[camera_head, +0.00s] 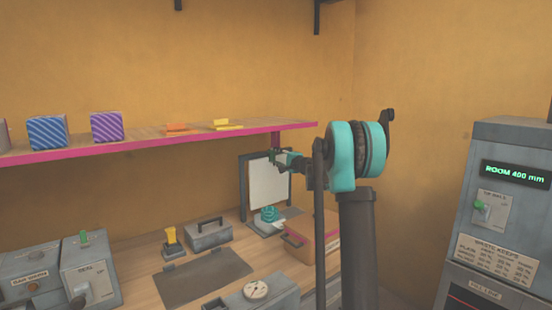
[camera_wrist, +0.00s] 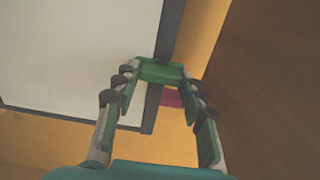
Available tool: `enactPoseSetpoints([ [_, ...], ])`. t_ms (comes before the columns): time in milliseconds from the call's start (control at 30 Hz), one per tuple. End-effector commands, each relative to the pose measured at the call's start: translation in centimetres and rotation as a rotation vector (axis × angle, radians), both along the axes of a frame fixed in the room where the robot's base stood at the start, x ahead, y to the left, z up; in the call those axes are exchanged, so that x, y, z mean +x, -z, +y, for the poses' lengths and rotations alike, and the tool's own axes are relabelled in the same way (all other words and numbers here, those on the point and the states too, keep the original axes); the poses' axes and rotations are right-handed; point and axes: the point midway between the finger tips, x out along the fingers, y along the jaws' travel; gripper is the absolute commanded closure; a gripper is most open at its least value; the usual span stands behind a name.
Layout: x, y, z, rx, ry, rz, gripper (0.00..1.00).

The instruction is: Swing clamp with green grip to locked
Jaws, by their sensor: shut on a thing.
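The clamp's green grip (camera_wrist: 160,71) shows in the wrist view between my fingertips, across the dark edge of a frame around a white panel (camera_wrist: 70,50). My gripper (camera_wrist: 158,82) is shut on this grip, one finger on each side. In the head view my gripper (camera_head: 284,159) is at the upper right of the white panel (camera_head: 270,182), which stands upright in a dark frame (camera_head: 243,190). The grip is small there and mostly merged with my fingers. The rest of the clamp is hidden or too small to make out.
A pink-edged shelf (camera_head: 160,144) with patterned cubes (camera_head: 107,126) runs left of my gripper. Below, the bench (camera_head: 145,275) holds a yellow-handled device (camera_head: 172,242), a grey box (camera_head: 208,234), a gauge box (camera_head: 257,291) and a red-brown case (camera_head: 305,245). A grey cabinet (camera_head: 500,210) stands right.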

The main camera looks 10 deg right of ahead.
Motion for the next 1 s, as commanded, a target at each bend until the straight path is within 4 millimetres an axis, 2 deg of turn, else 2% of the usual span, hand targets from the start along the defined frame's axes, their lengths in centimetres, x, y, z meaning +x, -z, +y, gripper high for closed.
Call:
enactPoseSetpoints([
  [167,0.0,0.0,-0.1,0.001,0.002,0.001,0.88],
  [200,0.0,0.0,-0.1,0.001,0.002,0.001,0.57],
  [367,0.0,0.0,-0.1,0.0,0.001,0.0,0.38],
  [733,-0.4,0.0,-0.3,0.0,0.002,0.0,0.38],
  [867,-1.9,0.0,-1.3,0.0,0.004,0.0,0.38],
  [1000,-4.4,0.0,-2.7,0.0,0.004,0.0,0.38],
])
